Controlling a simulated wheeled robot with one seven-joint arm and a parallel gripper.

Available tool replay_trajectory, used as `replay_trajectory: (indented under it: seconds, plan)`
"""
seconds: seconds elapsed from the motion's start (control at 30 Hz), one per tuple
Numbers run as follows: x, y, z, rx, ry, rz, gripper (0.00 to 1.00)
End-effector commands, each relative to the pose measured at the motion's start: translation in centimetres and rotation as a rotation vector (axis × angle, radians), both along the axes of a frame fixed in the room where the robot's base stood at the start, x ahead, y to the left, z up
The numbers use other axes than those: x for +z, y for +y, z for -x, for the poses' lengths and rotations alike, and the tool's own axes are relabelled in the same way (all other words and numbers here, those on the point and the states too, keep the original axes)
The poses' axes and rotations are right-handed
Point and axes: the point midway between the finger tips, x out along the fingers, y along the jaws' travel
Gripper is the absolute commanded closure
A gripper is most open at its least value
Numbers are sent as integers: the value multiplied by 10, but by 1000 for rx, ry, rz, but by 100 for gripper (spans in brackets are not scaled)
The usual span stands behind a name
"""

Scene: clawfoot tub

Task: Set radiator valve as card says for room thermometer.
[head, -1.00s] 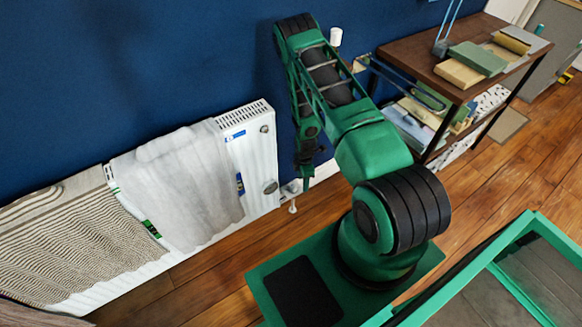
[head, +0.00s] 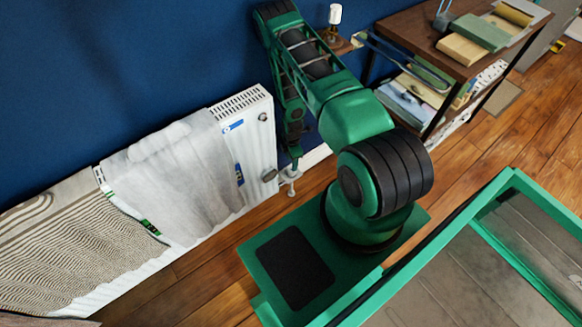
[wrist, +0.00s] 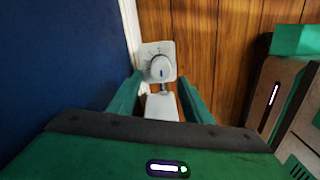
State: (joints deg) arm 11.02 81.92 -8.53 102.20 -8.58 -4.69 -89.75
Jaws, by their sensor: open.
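The radiator valve has a pale round knob (wrist: 159,68) with a dark pointer mark, on a square white plate (wrist: 148,50) with dark scale marks. Its figures are too small to read. A white block (wrist: 161,106) shows just below the knob in the wrist view. My gripper (wrist: 159,88) is open, its two green fingers to the left and right of the valve, with nothing held. In the head view the gripper (head: 293,152) points down just above the valve (head: 290,177), at the radiator's lower right end. I cannot make out a card or thermometer.
The white radiator (head: 262,145) stands along the blue wall, with a pale towel (head: 180,180) and a ribbed mat (head: 85,250) over it. A dark shelf unit (head: 400,38) with books stands to the right. A white-capped item (head: 335,15) sits on a small wall ledge.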

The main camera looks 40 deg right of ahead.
Motion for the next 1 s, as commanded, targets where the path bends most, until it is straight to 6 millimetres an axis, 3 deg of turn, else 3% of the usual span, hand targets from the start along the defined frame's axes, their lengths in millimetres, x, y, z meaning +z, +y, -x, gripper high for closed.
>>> replay_trajectory:
  seconds: [0.67,1.0]
  plan:
    - [-47,-1,1,-2,0,-1,55]
    - [-50,0,1,-1,0,-1,55]
